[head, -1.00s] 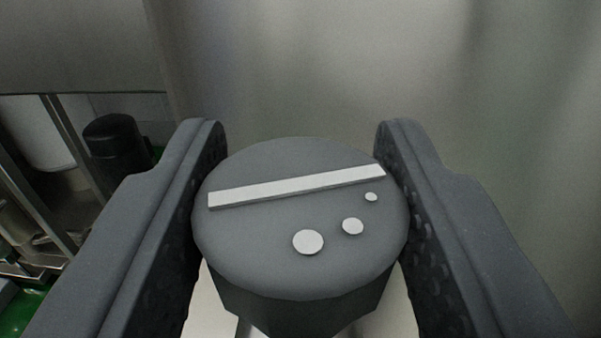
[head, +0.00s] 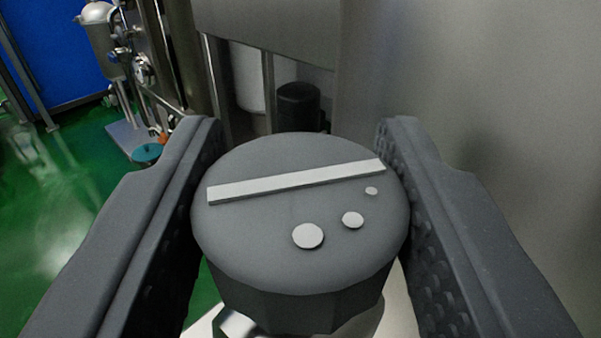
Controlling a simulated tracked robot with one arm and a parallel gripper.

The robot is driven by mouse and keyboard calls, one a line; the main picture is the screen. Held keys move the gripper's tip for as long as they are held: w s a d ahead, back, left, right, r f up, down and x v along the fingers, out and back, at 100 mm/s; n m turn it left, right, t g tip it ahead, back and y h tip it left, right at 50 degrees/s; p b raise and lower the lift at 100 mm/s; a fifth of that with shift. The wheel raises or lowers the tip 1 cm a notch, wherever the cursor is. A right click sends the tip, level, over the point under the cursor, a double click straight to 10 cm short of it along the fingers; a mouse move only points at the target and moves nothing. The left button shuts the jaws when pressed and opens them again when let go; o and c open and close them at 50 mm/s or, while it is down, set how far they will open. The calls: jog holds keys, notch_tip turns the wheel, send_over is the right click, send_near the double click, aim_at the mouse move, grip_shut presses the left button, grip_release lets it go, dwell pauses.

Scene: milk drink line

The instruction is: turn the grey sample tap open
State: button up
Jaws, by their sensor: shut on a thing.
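The grey sample tap (head: 290,267) fills the lower middle of the head view. It is a round grey knob with a pale raised bar and three pale dots of different sizes on its face. My gripper (head: 298,165) is shut on it, one dark textured finger against each side. The bar lies nearly level in the picture, its right end slightly higher. A pale, shiny part shows below the knob, mostly hidden by it.
A large steel wall (head: 470,90) stands close on the right. Behind are steel legs and a black cylinder (head: 298,104). At the far left are a steel vessel (head: 103,40), a blue panel (head: 55,50) and open green floor (head: 50,210).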

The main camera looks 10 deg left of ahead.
jog(key=n+y+p, duration=0.1)
jog(key=p, duration=0.1)
jog(key=n+y+p, duration=0.1)
jog(key=y+p, duration=0.1)
jog(key=shift+d+r+g, duration=0.15)
jog(key=shift+r+g, duration=0.2)
jog(key=shift+g, duration=0.05)
jog(key=n+g+y+p, duration=0.1)
jog(key=n+y+p, duration=0.1)
jog(key=p, duration=0.3)
jog(key=shift+f+g+y, duration=0.15)
jog(key=shift+g+y, duration=0.25)
jog(key=shift+y, duration=0.3)
jog(key=shift+n, duration=0.4)
jog(key=o, duration=1)
jog(key=shift+w, duration=0.1)
jog(key=shift+c, duration=0.2)
jog(key=shift+f, duration=0.1)
jog(key=shift+p, duration=0.3)
